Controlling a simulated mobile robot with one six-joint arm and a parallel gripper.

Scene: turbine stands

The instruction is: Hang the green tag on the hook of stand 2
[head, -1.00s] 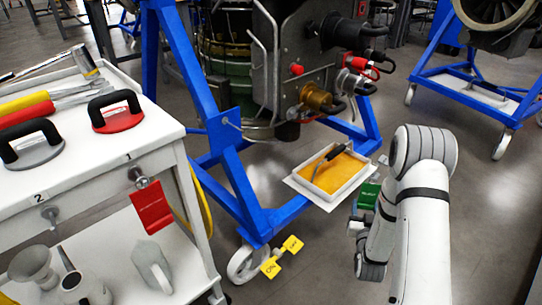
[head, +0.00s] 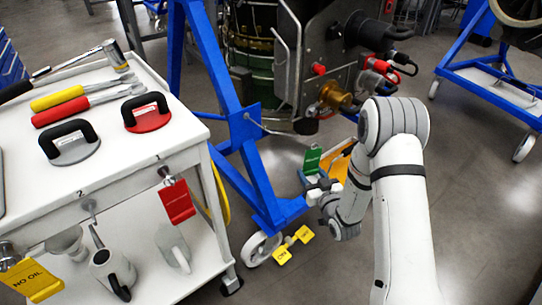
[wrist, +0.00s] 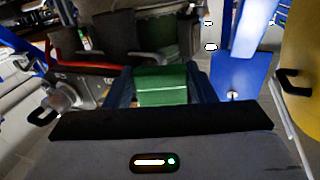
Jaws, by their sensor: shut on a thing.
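The green tag (head: 313,160) is upright in my gripper (head: 309,182), in front of the blue engine stand. In the wrist view the tag (wrist: 161,85) sits between the two dark fingers (wrist: 162,92), which are shut on it. A hook (head: 90,205) under the number 2 on the white cart's front edge is empty. The far part of the tag is hard to make out in the wrist view.
A red tag (head: 177,201) hangs from the hook under number 1; a yellow "NO OIL" tag (head: 30,280) hangs at far left. The blue stand leg (head: 262,180) is close to my gripper. Cans stand on the cart's lower shelf.

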